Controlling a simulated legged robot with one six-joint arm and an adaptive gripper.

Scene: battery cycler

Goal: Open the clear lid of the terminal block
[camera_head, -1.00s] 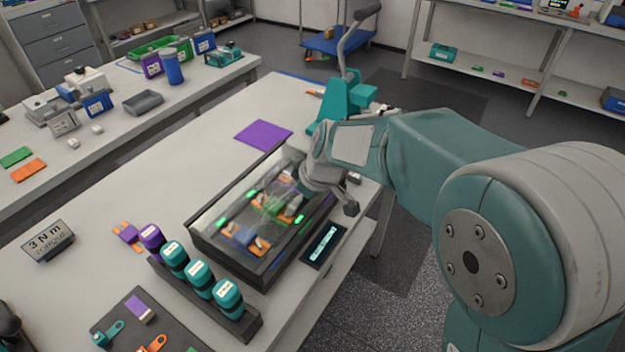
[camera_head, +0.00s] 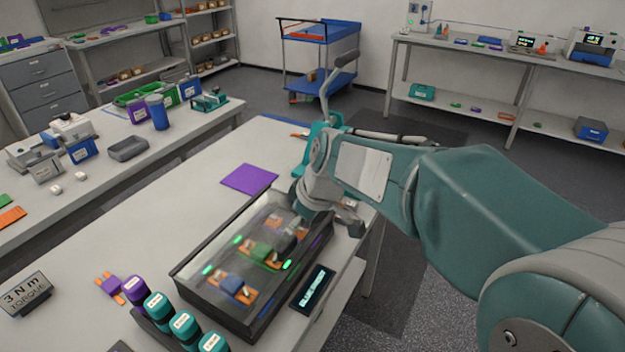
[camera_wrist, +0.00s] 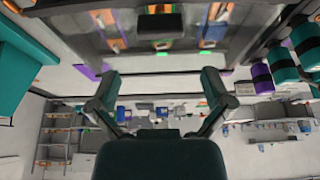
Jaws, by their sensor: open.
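The terminal block is a long dark box (camera_head: 181,277) on the white table in the head view. Its clear lid (camera_head: 216,263) appears to lie flat over it. Orange contacts, blue and green modules and green lights show through the lid. My gripper (camera_head: 318,225) is at the box's far right end, with its fingertips partly hidden by my wrist. In the wrist view, my gripper (camera_wrist: 160,92) is open with nothing between its fingers. The box's dark edge (camera_wrist: 160,73) runs across just above the fingers there. I cannot tell whether a finger touches the lid.
A dark display (camera_head: 313,288) lies beside the box's right side. Several teal and purple capped cylinders (camera_head: 158,306) stand in a rack at its near end. A purple mat (camera_head: 249,179) lies beyond it. A torque sign (camera_head: 26,293) stands at the left. The table left of the box is mostly clear.

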